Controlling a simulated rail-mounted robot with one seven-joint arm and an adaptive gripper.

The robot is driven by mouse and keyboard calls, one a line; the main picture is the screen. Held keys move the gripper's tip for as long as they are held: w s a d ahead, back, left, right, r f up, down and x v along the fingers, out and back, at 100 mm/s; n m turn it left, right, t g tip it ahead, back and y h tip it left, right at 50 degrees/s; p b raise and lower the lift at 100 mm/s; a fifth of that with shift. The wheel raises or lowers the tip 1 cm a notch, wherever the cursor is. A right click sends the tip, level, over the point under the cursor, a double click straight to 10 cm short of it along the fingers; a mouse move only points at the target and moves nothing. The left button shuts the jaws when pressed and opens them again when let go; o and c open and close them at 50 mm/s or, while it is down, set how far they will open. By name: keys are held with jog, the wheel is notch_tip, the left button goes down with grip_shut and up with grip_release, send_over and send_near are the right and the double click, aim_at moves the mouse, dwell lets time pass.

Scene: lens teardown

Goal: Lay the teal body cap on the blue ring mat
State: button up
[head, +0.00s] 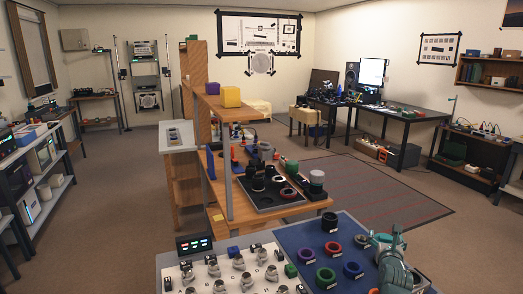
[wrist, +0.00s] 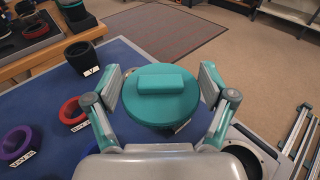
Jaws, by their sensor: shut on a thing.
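The teal body cap (wrist: 161,97) is a round disc with a raised bar across its top. It sits between the two fingers of my gripper (wrist: 162,86) in the wrist view, and my gripper is shut on it. The cap is over the blue ring mat (wrist: 125,62), near the mat's right edge; its height above the mat is hard to tell. A dark rim and a white label show partly beneath it. In the head view, my gripper (head: 384,243) is over the right side of the mat (head: 290,235), and I cannot separate the cap from the teal fingers there.
Several labelled rings stand on the mat, among them a black one (head: 330,222), a red one (head: 306,256), a purple one (head: 361,240) and a blue one (head: 352,270). A white board with metal parts (head: 230,275) lies left. A dark tray (head: 265,198) stands behind.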

jog(key=w+a+f+n+y+p, duration=0.1)
jog(key=w+a+y, duration=0.1)
jog(key=a, duration=0.6)
jog(key=w+a+f+n+t+y+p, duration=0.1)
jog(key=w+a+n+y, duration=0.1)
jog(key=a, duration=0.7)
jog(key=w+a+f+n+y+p, duration=0.1)
jog(key=a+y, duration=0.1)
jog(key=a, duration=0.7)
jog(key=shift+w+a+f+p, duration=0.1)
jog(key=shift+w+f+p, duration=0.2)
jog(key=shift+w+p, duration=0.1)
jog(key=shift+a+n+y, duration=0.3)
jog(key=shift+a+n, duration=0.1)
jog(key=shift+a, duration=0.9)
jog(key=shift+r, duration=0.1)
